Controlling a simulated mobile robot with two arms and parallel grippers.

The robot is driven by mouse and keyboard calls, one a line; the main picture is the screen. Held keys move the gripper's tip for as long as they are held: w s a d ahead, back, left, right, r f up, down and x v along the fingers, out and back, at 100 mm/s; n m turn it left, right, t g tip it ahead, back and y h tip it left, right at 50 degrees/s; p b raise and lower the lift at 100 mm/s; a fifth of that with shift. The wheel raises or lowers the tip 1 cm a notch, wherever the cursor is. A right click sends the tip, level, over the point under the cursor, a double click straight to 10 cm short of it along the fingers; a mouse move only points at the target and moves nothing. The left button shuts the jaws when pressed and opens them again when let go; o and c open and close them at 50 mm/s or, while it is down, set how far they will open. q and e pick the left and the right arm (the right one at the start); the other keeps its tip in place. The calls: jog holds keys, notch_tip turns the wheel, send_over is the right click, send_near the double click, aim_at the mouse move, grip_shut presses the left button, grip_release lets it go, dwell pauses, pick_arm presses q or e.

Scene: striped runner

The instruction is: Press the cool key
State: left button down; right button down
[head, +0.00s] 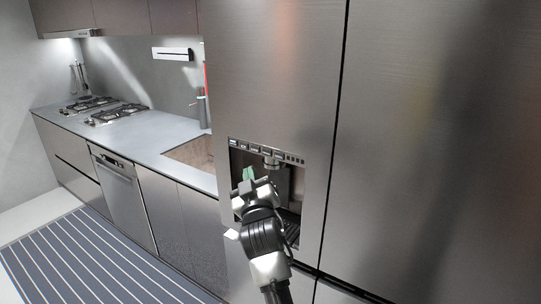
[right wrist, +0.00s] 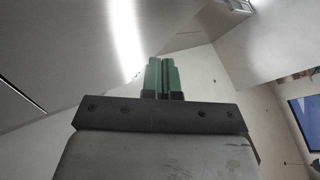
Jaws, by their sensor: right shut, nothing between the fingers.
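A row of small keys (head: 260,149) runs along the top of the dispenser (head: 284,187) in the steel fridge door. The key labels are too small to read, so I cannot tell which one is the cool key. My right gripper (head: 249,173) is in front of the dispenser's left part, just below the key row, and hides some of the recess. Its green fingertips are together and empty, as the right wrist view (right wrist: 162,75) also shows. I see no contact with a key. My left gripper is out of view.
The fridge front (head: 430,140) fills the right side. A counter (head: 135,137) with a sink (head: 195,152) and a gas hob (head: 103,108) runs along the left. A striped runner (head: 85,260) lies on the floor before the dishwasher (head: 122,200).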

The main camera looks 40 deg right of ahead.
aim_at(279, 156)
jog(key=shift+s, duration=0.1)
jog(key=shift+d, duration=0.1)
jog(key=w+d, duration=0.3)
jog(key=d, duration=0.5)
jog(key=shift+w+p, duration=0.25)
jog(key=shift+p, duration=0.05)
dwell(1.9)
jog(key=shift+w+d, duration=0.15)
jog(key=shift+d, duration=0.25)
jog(key=shift+w+d, duration=0.1)
jog(key=shift+d, duration=0.2)
dwell(0.5)
jog(key=shift+a, duration=0.1)
jog(key=shift+s+a, duration=0.3)
jog(key=shift+a, duration=0.3)
